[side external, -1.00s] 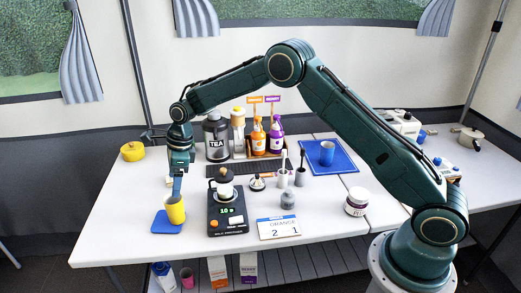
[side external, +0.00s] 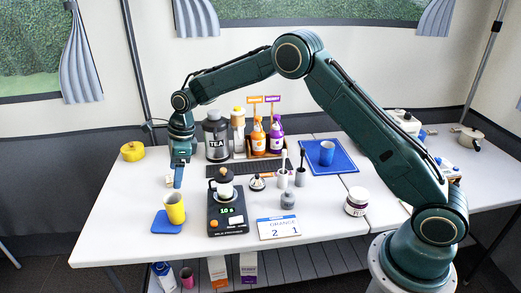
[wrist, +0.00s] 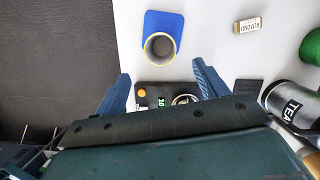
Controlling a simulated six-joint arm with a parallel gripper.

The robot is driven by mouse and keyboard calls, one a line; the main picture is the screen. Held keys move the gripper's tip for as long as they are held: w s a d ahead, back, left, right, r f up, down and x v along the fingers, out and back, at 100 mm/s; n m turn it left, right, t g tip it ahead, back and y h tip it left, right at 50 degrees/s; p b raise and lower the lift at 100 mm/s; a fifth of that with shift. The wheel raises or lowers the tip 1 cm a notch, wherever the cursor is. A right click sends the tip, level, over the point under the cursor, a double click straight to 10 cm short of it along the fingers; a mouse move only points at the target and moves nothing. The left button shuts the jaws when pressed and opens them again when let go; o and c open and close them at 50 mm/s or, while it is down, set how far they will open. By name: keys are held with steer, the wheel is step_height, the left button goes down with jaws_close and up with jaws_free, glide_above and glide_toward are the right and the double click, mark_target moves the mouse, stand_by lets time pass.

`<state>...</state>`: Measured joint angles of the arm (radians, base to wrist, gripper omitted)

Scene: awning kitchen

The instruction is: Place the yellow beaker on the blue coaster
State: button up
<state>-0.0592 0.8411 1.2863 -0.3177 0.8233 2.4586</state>
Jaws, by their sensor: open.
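The yellow beaker (side external: 175,209) stands upright on the blue coaster (side external: 161,227), toward the coaster's right side in the side view. In the wrist view the beaker (wrist: 160,47) shows its open rim from above, near the lower edge of the coaster (wrist: 163,20). Whether its base overhangs the coaster is hidden. My gripper (side external: 178,181) is open and empty, just above and behind the beaker and apart from it. In the wrist view its two fingers (wrist: 162,72) are spread wide, with the beaker beyond their tips.
A black scale (side external: 228,215) with a white-and-black pot on it stands right of the beaker. A small almond-labelled block (wrist: 248,25) lies nearby. The tea canister (side external: 216,138), a yellow pot (side external: 133,151) and bottles stand behind. The table's front left is clear.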

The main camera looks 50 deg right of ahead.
steer(key=s+d+r+n+t+h, duration=0.1)
steer(key=s+d+r+n, duration=0.2)
steer(key=s+r+n, duration=0.5)
steer(key=s+d+r+n+t, duration=0.15)
steer(key=s+r+n, duration=0.25)
steer(key=s+r, duration=0.75)
steer(key=s+d+n, duration=0.2)
steer(key=s+n, duration=0.4)
steer(key=s, duration=0.5)
steer(key=s+d+n+t+h, duration=0.1)
steer(key=s+d+n, duration=0.2)
steer(key=s+n, duration=0.3)
steer(key=s, duration=0.5)
steer(key=shift+s+n, duration=0.3)
